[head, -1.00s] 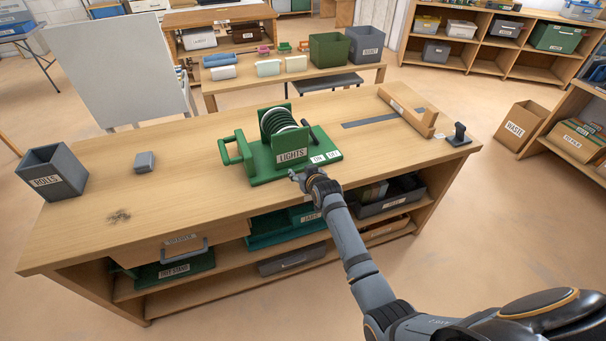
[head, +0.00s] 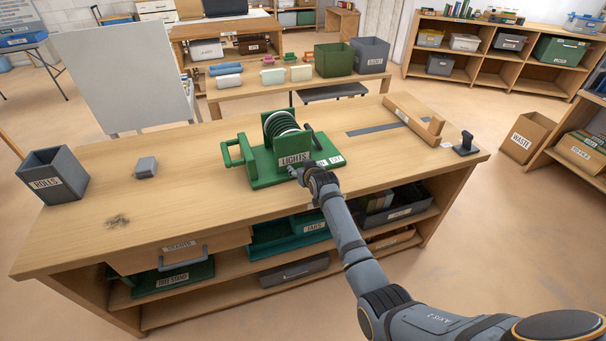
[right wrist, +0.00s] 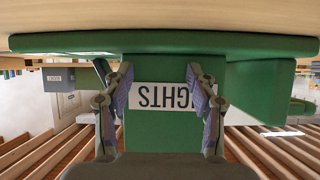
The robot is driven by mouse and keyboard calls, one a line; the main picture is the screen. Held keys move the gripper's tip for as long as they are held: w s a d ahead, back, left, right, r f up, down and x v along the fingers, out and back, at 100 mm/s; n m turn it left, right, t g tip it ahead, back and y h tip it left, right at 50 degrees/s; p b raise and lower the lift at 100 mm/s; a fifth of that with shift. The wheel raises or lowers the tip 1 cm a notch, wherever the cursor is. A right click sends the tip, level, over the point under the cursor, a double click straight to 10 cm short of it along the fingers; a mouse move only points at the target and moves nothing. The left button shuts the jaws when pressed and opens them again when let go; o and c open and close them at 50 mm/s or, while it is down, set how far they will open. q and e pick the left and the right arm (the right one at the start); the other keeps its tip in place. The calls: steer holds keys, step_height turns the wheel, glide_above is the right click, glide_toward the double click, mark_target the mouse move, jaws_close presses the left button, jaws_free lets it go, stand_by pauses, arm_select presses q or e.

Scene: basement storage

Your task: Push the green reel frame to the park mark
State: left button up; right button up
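The green reel frame (head: 263,172) stands upright on the wooden bench (head: 190,205), with a dark cable reel (head: 279,127), a left-side handle and a LIGHTS label. A dark grey strip (head: 372,129), perhaps the park mark, lies on the bench right of and behind it. My right gripper (head: 302,173) is at the frame's front edge, below the label. In the right wrist view, its fingers (right wrist: 161,88) are apart with nothing between them, facing the upside-down LIGHTS panel (right wrist: 160,96). I cannot tell whether they touch it. My left gripper is not in view.
A long wooden block (head: 413,118) lies beside the strip's right end. A small black stand (head: 464,145) is at the bench's right edge. A grey bin (head: 54,176) and small grey box (head: 146,167) are at left. The bench between frame and strip looks clear.

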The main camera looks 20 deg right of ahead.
mark_target(299, 160)
steer(key=shift+w, duration=0.3)
steer(key=shift+w, duration=0.1)
steer(key=shift+w+f+b, duration=0.1)
steer(key=shift+w+b, duration=0.05)
steer(key=shift+b, duration=0.3)
steer(key=shift+w+b, duration=2.15)
steer(key=shift+w, duration=0.05)
steer(key=shift+w+b, duration=0.4)
steer(key=shift+w, duration=0.15)
